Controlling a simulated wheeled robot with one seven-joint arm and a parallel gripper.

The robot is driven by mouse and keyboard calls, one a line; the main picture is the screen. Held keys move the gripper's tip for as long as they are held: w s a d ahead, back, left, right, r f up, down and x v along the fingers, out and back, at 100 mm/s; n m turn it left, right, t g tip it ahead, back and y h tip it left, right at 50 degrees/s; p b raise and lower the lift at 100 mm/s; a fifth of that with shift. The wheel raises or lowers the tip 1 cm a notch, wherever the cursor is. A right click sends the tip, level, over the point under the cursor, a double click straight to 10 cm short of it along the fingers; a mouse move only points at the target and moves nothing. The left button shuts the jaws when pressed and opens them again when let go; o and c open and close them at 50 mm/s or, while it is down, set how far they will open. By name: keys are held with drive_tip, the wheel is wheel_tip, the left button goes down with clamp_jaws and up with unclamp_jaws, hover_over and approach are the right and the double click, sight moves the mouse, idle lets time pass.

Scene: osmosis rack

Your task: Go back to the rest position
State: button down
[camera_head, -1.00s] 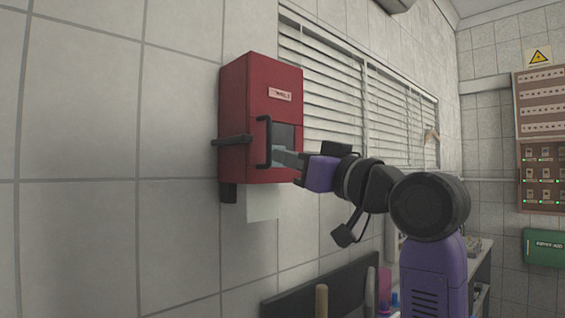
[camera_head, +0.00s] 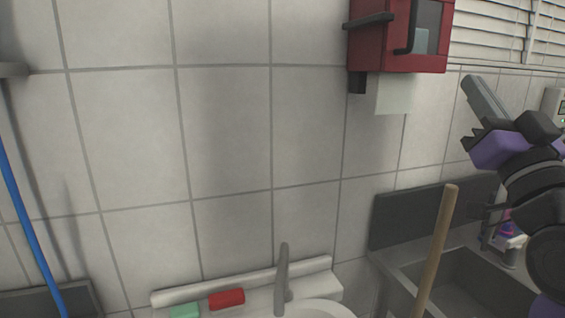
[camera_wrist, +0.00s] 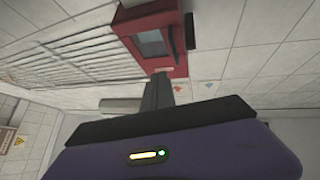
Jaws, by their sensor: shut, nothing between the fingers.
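My gripper (camera_head: 478,90) is at the right of the head view, raised with its fingers pointing up and to the left. It is shut and holds nothing. It stands apart from the red wall box, to the right of it and slightly lower. In the wrist view the shut fingers (camera_wrist: 158,90) show in the middle, in front of the red box (camera_wrist: 155,40). In the head view the red box (camera_head: 374,50) hangs on the tiled wall at the top, cut off by the frame, with a black handle and a white sheet (camera_head: 393,96) below it.
A dark sink (camera_head: 465,285) is below my arm, with a wooden handle (camera_head: 436,250) standing before it. A white basin (camera_head: 315,309) with a grey tap (camera_head: 282,270), a red item (camera_head: 227,299) and a green item (camera_head: 185,310) are at the bottom. A blue hose (camera_head: 28,215) hangs at left.

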drive_tip(key=s+a+f+m+g+h, duration=0.1)
drive_tip(key=s+f, duration=0.3)
drive_tip(key=f, duration=0.6)
drive_tip(key=s+a+f+g+h, duration=0.1)
drive_tip(key=s+f, duration=0.4)
drive_tip(key=f, duration=0.4)
drive_tip(key=s+a+f+m+g+h, duration=0.1)
drive_tip(key=s+f, duration=0.3)
drive_tip(key=f, duration=0.6)
drive_tip(key=s+a+f+n+g+y, duration=0.1)
drive_tip(key=s+a+f+g, duration=0.1)
drive_tip(key=s+f, duration=0.4)
drive_tip(key=s+a+f+n+g, duration=0.1)
drive_tip(key=s+f, duration=0.5)
drive_tip(key=s, duration=0.7)
drive_tip(key=s+a+f+n+g+y, duration=0.1)
drive_tip(key=s+a+f+g, duration=0.1)
drive_tip(key=s+f+g, duration=0.2)
drive_tip(key=s+f, duration=0.3)
drive_tip(key=s, duration=0.2)
drive_tip(key=shift+s+a+y, duration=0.3)
drive_tip(key=shift+s, duration=0.1)
drive_tip(key=shift+f, duration=0.1)
